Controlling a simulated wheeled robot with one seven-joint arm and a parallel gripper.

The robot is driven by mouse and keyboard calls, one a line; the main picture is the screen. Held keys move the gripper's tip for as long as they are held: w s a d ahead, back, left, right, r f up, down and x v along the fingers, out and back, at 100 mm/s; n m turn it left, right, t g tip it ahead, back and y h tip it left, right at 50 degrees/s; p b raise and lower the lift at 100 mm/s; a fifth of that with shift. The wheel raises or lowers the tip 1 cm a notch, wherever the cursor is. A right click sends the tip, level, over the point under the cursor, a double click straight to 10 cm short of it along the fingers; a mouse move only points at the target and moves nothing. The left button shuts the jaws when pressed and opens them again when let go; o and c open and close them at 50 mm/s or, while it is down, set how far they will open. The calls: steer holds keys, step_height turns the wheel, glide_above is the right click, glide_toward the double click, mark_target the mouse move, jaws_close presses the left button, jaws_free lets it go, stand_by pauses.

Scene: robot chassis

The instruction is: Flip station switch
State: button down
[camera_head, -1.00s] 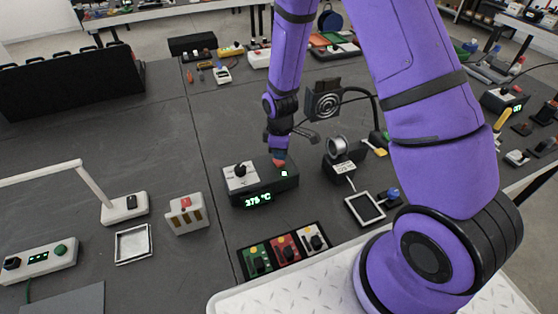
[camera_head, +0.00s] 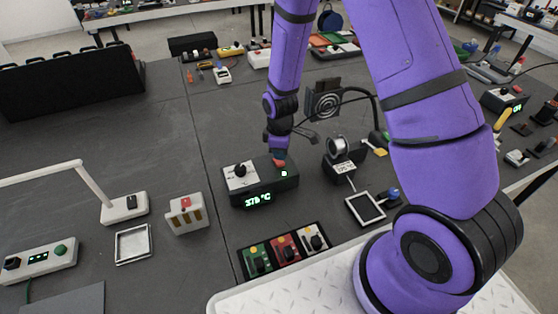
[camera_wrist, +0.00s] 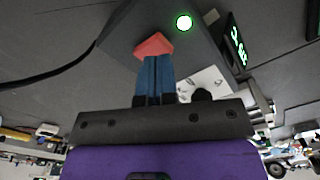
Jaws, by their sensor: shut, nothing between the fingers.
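The station is a dark box (camera_head: 262,194) with a lit green temperature display (camera_head: 257,199), a white panel with a black knob (camera_head: 240,169) and a green indicator light (camera_head: 284,173). In the wrist view, the light (camera_wrist: 184,22) glows beside a red piece (camera_wrist: 153,45), seemingly the station's switch. My gripper (camera_head: 279,157) is over the box's back right part, its fingers pointing down. Its blue fingers (camera_wrist: 155,75) are shut together, with nothing held. Their tips are at the red piece and partly hide it; I cannot tell whether they press it.
A spool holder (camera_head: 341,160) and a dark-faced frame (camera_head: 365,207) stand to the right. A panel with several coloured switch plates (camera_head: 285,251) lies in front. A white block with a red button (camera_head: 187,213) is at left.

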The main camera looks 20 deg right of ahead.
mark_target(280, 163)
steer(key=shift+f, duration=1.3)
stand_by(0.7)
steer(key=shift+r, duration=3.55)
